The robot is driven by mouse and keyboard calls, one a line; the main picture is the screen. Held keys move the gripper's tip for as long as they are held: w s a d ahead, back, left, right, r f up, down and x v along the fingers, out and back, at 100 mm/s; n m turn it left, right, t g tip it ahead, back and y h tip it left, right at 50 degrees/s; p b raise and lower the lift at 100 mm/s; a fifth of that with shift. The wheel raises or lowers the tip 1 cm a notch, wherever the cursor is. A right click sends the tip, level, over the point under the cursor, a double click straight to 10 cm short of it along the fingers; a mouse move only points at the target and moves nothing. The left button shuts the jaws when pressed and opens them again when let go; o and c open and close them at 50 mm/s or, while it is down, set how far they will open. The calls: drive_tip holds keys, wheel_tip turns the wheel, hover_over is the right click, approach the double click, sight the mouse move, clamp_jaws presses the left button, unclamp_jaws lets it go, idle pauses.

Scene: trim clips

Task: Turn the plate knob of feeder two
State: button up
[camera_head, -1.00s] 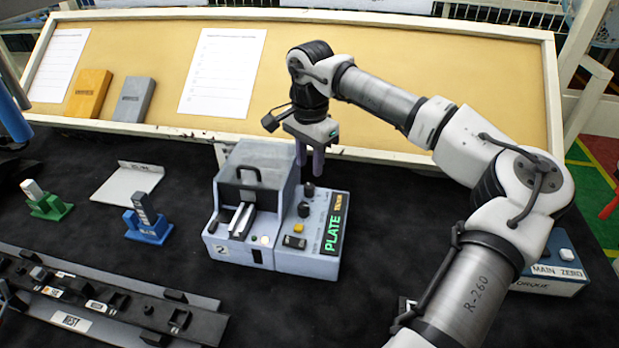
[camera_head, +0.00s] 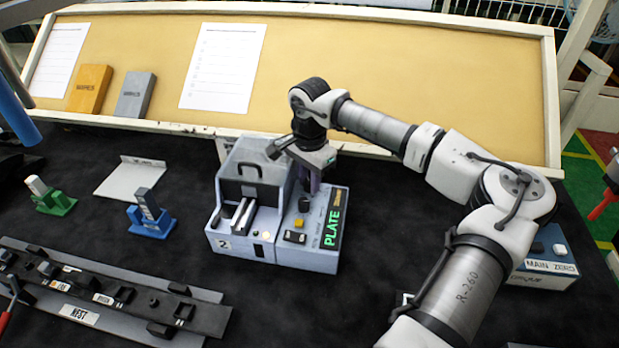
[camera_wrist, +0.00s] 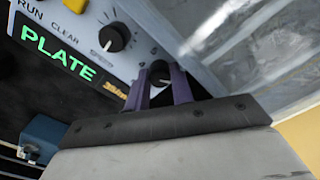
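Feeder two (camera_head: 228,243), a grey-blue box marked 2 with a clear-topped hopper, stands on the black table. Its right-hand panel carries a green PLATE display (camera_head: 332,228), also seen in the wrist view (camera_wrist: 57,52). The panel has two black knobs. The lower knob (camera_head: 304,205) is free and shows in the wrist view (camera_wrist: 115,38) beside a dial scale. The upper knob (camera_wrist: 158,72) lies between the purple fingers of my gripper (camera_wrist: 161,76); its label is unreadable. My gripper (camera_head: 315,185) points down over the panel's far end. Its fingers are apart; I see no clear grip on the knob.
The hopper wall stands close to my fingers. A yellow button (camera_head: 299,223) and black switch (camera_head: 294,237) sit lower on the panel. A MAIN ZERO box (camera_head: 545,262) is at right, the NEST rail (camera_head: 130,305) at front left. The backboard (camera_head: 400,80) rises behind.

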drive_tip(key=shift+m+b, duration=0.3)
drive_tip(key=shift+b, duration=0.05)
clamp_jaws()
drive_tip(key=shift+f+m+b, duration=0.15)
drive_tip(key=shift+m+b, duration=0.65)
drive_tip(key=shift+b, duration=0.25)
drive_tip(key=m+b, duration=0.2)
drive_tip(key=shift+m, duration=0.4)
drive_tip(key=m+b, duration=0.3)
drive_tip(key=shift+m, duration=0.3)
drive_tip(key=m+b, duration=0.2)
drive_tip(key=m, duration=0.1)
drive_tip(key=shift+m, duration=0.3)
drive_tip(key=m+b, duration=0.3)
drive_tip(key=m, duration=0.5)
drive_tip(key=m+b, duration=0.1)
drive_tip(key=m, duration=0.2)
drive_tip(key=shift+r+m+b, duration=0.25)
drive_tip(key=shift+m+b, duration=0.05)
drive_tip(key=shift+b, duration=0.05)
